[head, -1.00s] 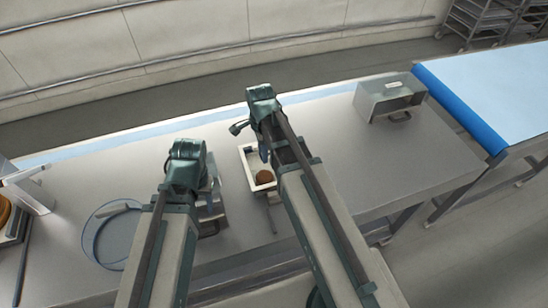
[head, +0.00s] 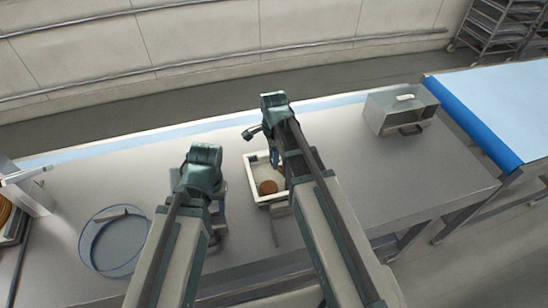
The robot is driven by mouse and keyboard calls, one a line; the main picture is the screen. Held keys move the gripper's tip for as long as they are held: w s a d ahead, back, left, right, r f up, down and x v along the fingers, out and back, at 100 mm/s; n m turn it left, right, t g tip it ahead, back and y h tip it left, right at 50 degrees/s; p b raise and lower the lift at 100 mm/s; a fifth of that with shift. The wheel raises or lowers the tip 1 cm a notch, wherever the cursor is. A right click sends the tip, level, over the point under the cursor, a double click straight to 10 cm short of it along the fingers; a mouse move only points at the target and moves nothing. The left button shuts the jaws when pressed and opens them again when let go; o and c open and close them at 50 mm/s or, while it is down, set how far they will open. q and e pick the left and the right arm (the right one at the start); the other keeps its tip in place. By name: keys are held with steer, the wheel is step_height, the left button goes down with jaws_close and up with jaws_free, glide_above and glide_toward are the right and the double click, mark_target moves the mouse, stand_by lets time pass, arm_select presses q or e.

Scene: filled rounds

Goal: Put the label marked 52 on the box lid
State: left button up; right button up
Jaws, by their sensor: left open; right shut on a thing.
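A grey metal box (head: 388,122) stands at the right of the table with a dark handle on its front. A small pale piece (head: 405,97) lies on its top; I cannot read any number on it. My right gripper (head: 278,160) is over the cream tray, mostly hidden by its arm. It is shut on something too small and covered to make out. My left gripper (head: 212,192) is open, left of the tray; its fingers are largely hidden under the wrist. No marking 52 is legible.
The cream tray (head: 253,182) holds a brown round thing (head: 268,187). A blue-rimmed round item (head: 84,240) lies at the left. A metal object partly shows beneath my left arm. The table is clear between tray and grey box. A blue-edged surface (head: 480,125) adjoins at right.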

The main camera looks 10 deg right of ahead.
arm_select(q)
steer(key=shift+f+b, duration=1.45)
steer(key=shift+f, duration=0.35)
arm_select(e)
steer(key=shift+f, duration=1.85)
arm_select(q)
steer(key=shift+f+b, duration=0.3)
arm_select(e)
steer(key=shift+f, duration=0.25)
steer(key=o, duration=0.9)
steer(key=o, duration=0.4)
arm_select(q)
steer(key=shift+r, duration=0.1)
arm_select(e)
step_height(320, 180, up, 7)
steer(key=p, duration=0.7)
steer(key=shift+r, duration=0.1)
arm_select(q)
step_height(320, 180, up, 7)
